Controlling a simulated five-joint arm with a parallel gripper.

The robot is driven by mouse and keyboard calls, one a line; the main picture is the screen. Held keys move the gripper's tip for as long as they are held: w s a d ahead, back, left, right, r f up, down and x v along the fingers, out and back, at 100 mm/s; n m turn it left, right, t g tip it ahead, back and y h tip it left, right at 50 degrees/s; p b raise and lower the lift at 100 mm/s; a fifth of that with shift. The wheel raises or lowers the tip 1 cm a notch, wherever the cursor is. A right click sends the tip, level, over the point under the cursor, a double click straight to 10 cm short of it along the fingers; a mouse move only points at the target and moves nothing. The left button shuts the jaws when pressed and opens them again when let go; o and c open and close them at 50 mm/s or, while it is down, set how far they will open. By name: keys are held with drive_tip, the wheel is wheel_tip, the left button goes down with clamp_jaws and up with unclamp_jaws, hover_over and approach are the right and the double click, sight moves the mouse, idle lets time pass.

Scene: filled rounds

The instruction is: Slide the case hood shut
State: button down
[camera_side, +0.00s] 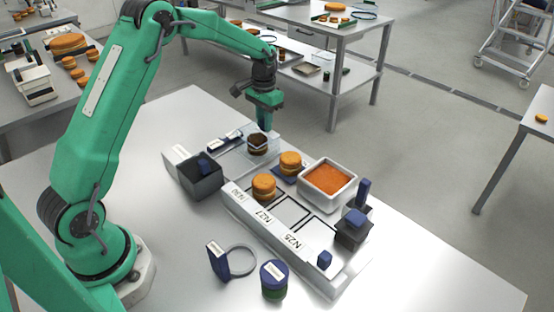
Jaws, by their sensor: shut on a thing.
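The clear case hood (232,146) is at the back of the work table, at the far end of the pale labelled rack. It is see-through, so its edges are hard to make out, and I cannot tell how far it stands open. A filled round (257,145) with a dark middle shows at the case, below my gripper. My gripper (264,126) points down at the top of the case, its fingers shut on the hood. The fingertips are small here and the exact grip point is unclear.
Filled rounds (264,187) stand on the rack (290,237) beside a white tray of orange filling (327,181). A dark open box (202,183) is to the left. A blue-lidded jar (274,280) and a ring (239,261) are in front. The table's right front is clear.

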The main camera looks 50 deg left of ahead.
drive_tip(key=c, duration=1.3)
unclamp_jaws()
drive_tip(key=shift+w, duration=0.25)
drive_tip(key=shift+r, duration=0.1)
drive_tip(key=shift+r, duration=3.8)
drive_tip(key=shift+r, duration=0.1)
